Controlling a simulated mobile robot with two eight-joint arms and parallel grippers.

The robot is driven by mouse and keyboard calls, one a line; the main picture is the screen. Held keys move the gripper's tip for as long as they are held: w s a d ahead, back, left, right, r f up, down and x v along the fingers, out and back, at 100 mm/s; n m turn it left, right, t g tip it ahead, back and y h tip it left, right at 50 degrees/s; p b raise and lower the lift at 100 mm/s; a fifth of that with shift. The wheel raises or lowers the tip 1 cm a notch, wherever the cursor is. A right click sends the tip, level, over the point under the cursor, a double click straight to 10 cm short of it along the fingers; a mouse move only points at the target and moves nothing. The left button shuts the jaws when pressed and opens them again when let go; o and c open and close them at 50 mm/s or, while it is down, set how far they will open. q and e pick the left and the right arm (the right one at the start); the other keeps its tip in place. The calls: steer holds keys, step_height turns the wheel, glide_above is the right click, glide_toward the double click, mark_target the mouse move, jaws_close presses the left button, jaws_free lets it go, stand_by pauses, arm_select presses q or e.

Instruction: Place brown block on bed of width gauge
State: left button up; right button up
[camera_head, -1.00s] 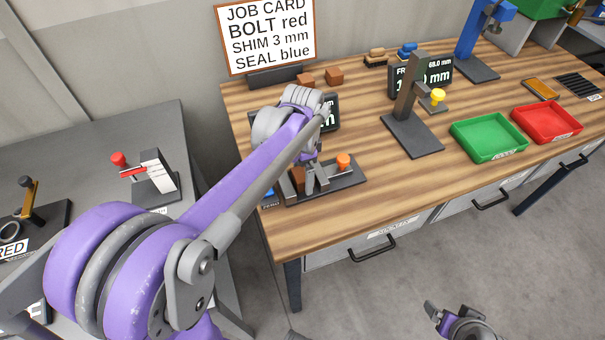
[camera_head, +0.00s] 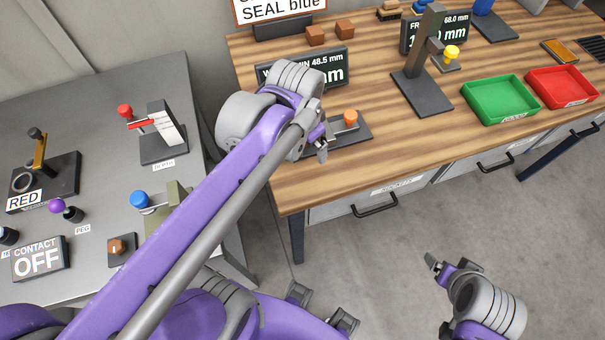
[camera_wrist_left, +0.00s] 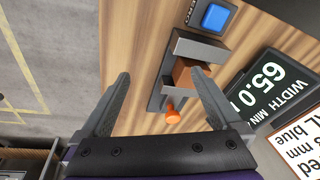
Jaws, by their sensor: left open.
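The width gauge (camera_head: 352,134) stands near the front left of the wooden bench, with an orange knob (camera_head: 350,118). In the left wrist view, a brown block (camera_wrist_left: 184,72) sits on the gauge (camera_wrist_left: 205,47), between its grey upright parts. The arm hides this block in the head view. My left gripper (camera_head: 322,149) is open and empty. Its fingers (camera_wrist_left: 160,78) are spread over the gauge in the wrist view, apart from the block. My right gripper (camera_head: 438,266) hangs low over the floor; its jaw opening is unclear.
Two other brown blocks (camera_head: 316,36) lie behind the width display (camera_head: 328,70). A blue button (camera_wrist_left: 214,17) is beside the gauge. A dark stand (camera_head: 421,92), green tray (camera_head: 499,98) and red tray (camera_head: 563,88) are to the right. A grey table (camera_head: 85,110) with fixtures is at left.

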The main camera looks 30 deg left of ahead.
arm_select(q)
steer(key=s+d+f+n+t, duration=0.1)
steer(key=s+f, duration=0.1)
steer(key=s+d+f+n+t, duration=0.1)
steer(key=s+f, duration=0.2)
steer(key=s+f+n, duration=0.2)
steer(key=shift+s+d+f+t, duration=0.25)
steer(key=shift+d+t, duration=0.15)
